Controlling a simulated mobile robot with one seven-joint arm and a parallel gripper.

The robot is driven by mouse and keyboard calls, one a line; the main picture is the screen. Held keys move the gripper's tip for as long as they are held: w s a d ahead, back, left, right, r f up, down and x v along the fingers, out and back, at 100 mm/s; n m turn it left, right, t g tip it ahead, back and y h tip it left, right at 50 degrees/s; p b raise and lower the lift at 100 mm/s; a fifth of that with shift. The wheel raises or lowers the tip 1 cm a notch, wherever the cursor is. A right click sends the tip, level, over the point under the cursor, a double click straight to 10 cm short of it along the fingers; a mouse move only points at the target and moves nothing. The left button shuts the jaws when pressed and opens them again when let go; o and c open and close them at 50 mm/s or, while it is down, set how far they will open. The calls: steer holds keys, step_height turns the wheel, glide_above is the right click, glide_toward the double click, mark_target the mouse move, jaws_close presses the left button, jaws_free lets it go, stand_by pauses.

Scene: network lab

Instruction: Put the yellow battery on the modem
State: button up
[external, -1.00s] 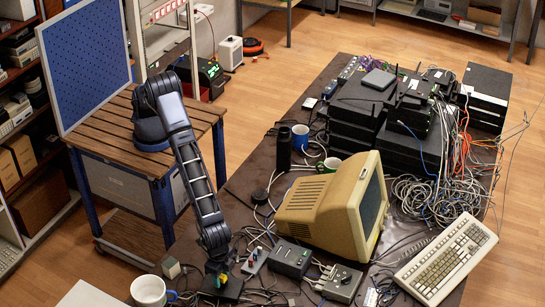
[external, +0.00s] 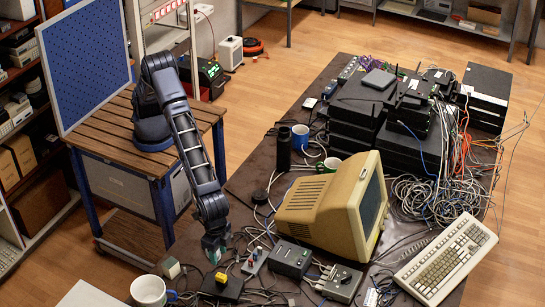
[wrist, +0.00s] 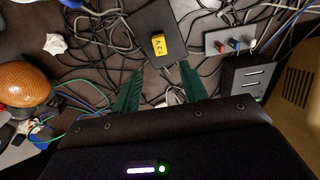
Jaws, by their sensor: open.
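The yellow battery (external: 221,278) rests on a flat dark box (external: 232,291), which looks like the modem, at the front of the table. In the wrist view the battery (wrist: 159,45) lies on the lower part of the dark box's top (wrist: 151,24), touching nothing else. My gripper (external: 214,256) is above and slightly left of the battery in the external view. In the wrist view my gripper's green fingers (wrist: 161,75) are spread apart and empty, and the battery lies beyond their tips.
A black box (external: 290,258) and a small grey switch box (external: 254,261) stand to the right, with a beige monitor (external: 325,205) behind. A white mug (external: 149,291) is at the front left. Loose cables surround the dark box.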

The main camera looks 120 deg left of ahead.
steer(key=s+a+r+t, duration=0.1)
steer(key=s+a+r, duration=0.2)
steer(key=a+r, duration=0.85)
steer(key=s+a+r, duration=0.3)
steer(key=a+r, duration=0.8)
steer(key=a, duration=0.2)
steer(key=s+a+r+t+h, duration=0.1)
steer(key=s+a+r, duration=0.3)
steer(key=s+a, duration=0.25)
steer(key=s+a+r+t, duration=0.1)
steer(key=s+a+r, duration=0.2)
steer(key=s+a, duration=0.35)
steer(key=s+a+f, duration=0.1)
steer(key=s+a, duration=0.6)
steer(key=s, duration=0.4)
steer(key=s+a+f+t+y, duration=0.1)
steer(key=s+a, duration=0.7)
steer(key=s, duration=0.4)
steer(key=shift+a+f+t, duration=0.25)
steer(key=shift+f+t, duration=0.05)
steer(key=shift+f, duration=0.05)
